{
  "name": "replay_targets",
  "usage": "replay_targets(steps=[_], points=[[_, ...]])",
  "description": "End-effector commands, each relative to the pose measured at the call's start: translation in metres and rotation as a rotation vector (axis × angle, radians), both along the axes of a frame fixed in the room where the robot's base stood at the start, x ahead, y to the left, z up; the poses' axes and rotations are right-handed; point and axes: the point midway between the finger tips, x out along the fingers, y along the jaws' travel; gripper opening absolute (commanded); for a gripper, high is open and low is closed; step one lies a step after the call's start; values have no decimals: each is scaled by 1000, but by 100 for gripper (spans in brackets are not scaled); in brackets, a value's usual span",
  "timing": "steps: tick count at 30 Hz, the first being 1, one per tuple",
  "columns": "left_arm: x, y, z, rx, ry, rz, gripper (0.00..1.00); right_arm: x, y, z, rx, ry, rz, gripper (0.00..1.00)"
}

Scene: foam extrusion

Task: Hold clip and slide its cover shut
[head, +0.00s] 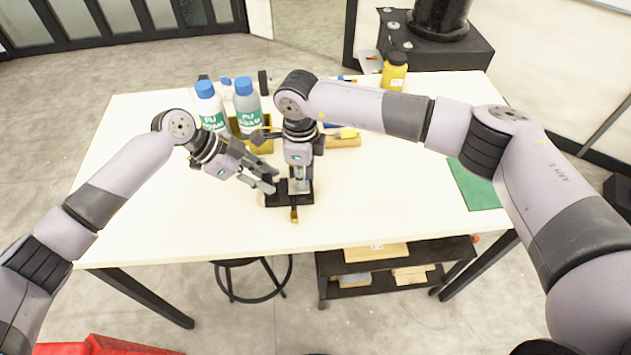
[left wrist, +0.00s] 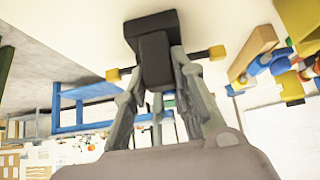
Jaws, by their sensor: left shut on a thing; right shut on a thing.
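The clip (head: 290,198) is a small black piece on the white table, with a short orange-brown tip (head: 294,216) on its near side. My left gripper (head: 268,184) reaches it from the left and is shut on a black part of it. In the left wrist view the fingers (left wrist: 158,85) close around a black block (left wrist: 155,58), with orange-yellow ends sticking out on both sides. My right gripper (head: 300,186) points down and is shut on the clip from above. The fingers hide part of the clip, and I cannot tell how far its cover is slid.
Two blue-capped PU foam bottles (head: 247,106) stand in a yellow holder behind my left gripper. A yellow bottle (head: 394,71) stands at the back right, and a green mat (head: 474,184) lies at the right. The table front is clear.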

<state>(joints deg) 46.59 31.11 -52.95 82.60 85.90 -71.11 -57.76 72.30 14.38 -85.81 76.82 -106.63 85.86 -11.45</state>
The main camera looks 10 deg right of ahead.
Motion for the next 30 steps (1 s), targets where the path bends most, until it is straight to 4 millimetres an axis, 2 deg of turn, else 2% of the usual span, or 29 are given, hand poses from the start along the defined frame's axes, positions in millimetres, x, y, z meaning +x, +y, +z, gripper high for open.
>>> replay_targets(steps=[9,10,20,30], points=[[0,-1,0,-1,0,0,0,0,8,1,5,0,3,0],[0,-1,0,-1,0,0,0,0,8,1,5,0,3,18],[0,-1,0,-1,0,0,0,0,6,0,2,-1,1,40],[0,0,0,0,1,-1,0,0,5,3,1,-1,0,40]])
